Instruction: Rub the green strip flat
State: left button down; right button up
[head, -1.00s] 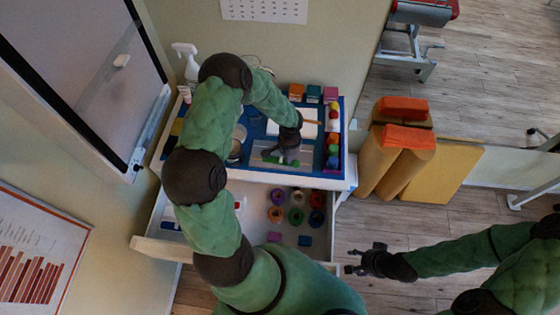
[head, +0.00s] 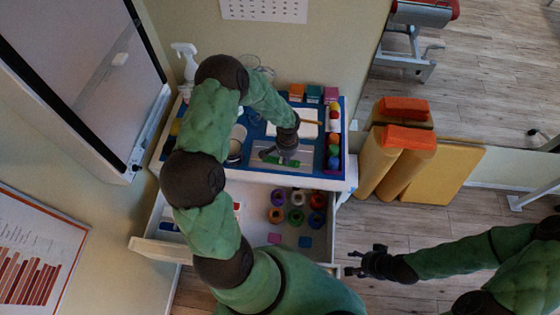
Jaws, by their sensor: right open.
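The green strip (head: 286,162) lies on a grey board (head: 304,155) on the blue-topped table. My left gripper (head: 276,158) is over the board, with its fingertips at the left part of the strip. Whether its fingers press on the strip or are just above it cannot be made out, nor whether they are closed. My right gripper (head: 362,262) is open and empty, to the right of the drawer and away from the table.
The drawer (head: 262,238) is open below the tabletop and holds several coloured tape rolls (head: 297,216). Coloured balls (head: 334,138) line the table's right side. Small boxes (head: 313,93) stand at the back. A spray bottle (head: 187,62) stands back left.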

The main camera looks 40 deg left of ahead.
aim_at(298, 164)
pick_arm(q)
jog(key=shift+w+d+f+b, duration=0.15)
jog(key=shift+w+d+b, duration=0.1)
jog(key=shift+d+b, duration=0.25)
jog(key=shift+d, duration=0.1)
jog(key=shift+w+d, duration=0.1)
jog(key=shift+d, duration=0.1)
jog(key=shift+w+d+b, duration=0.2)
jog(key=shift+d+b, duration=0.1)
jog(key=shift+d, duration=0.15)
jog(key=shift+d, duration=0.1)
jog(key=shift+w+d+b, duration=0.3)
jog(key=shift+d, duration=0.25)
jog(key=shift+w+d, duration=0.1)
jog(key=shift+d, duration=0.05)
